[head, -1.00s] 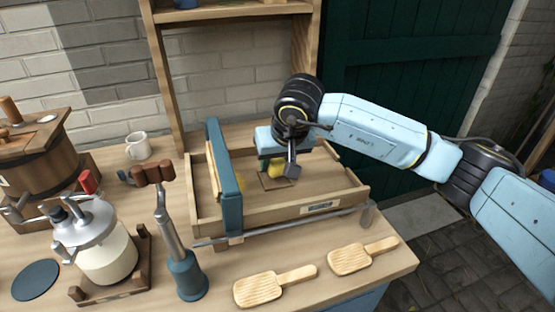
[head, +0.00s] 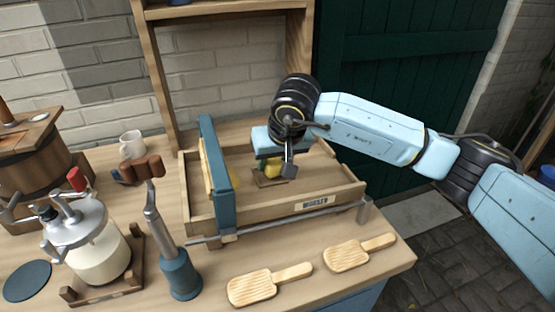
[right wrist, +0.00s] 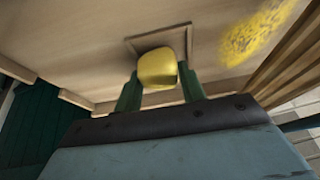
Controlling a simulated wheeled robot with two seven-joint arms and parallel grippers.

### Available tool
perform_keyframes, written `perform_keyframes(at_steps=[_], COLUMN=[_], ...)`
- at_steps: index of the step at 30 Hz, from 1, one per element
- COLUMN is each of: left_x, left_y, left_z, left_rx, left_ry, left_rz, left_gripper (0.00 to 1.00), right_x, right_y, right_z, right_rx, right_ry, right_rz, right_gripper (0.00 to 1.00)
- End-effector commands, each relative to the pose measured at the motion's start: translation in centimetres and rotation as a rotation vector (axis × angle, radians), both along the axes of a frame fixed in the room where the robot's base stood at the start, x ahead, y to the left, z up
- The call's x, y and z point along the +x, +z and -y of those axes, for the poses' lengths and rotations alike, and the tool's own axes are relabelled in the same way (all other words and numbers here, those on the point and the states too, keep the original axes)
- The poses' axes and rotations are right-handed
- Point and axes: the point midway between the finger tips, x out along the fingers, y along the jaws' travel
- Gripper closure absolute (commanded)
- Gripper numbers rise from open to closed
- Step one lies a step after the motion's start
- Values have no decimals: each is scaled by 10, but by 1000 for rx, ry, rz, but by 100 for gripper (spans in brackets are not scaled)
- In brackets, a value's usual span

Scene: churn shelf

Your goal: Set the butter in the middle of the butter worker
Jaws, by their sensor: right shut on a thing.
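The butter (head: 272,169) is a yellow lump. It also shows in the right wrist view (right wrist: 158,69), between the green fingers. The butter worker (head: 341,193) is a shallow wooden tray with a blue upright frame (head: 219,165) toward its left. My right gripper (head: 274,172) is inside the tray and shut on the butter, low over a square mark (right wrist: 160,42) on the tray floor. I cannot tell whether the butter touches the floor. My left gripper is not in view.
Two ridged wooden paddles (head: 251,289) (head: 346,256) lie in front of the tray. A yellow smear (right wrist: 258,32) lies on the tray floor.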

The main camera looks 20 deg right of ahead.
Motion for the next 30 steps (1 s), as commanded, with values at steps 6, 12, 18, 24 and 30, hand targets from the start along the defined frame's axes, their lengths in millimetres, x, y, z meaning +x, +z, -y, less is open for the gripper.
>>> perform_keyframes(at_steps=[6, 12, 18, 24, 30], left_x=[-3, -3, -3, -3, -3], left_y=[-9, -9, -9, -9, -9], left_z=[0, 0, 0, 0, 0], left_rx=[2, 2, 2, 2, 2], left_ry=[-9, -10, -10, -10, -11], left_rz=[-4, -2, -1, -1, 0], left_gripper=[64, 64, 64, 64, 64], right_x=[0, 0, 0, 0, 0], right_y=[-7, -7, -7, -7, -7], right_z=[0, 0, 0, 0, 0], right_rx=[0, 0, 0, 0, 0], right_ry=[0, 0, 0, 0, 0], right_rz=[-1, 0, 0, -1, -1], right_gripper=[82, 57, 34, 38, 52])
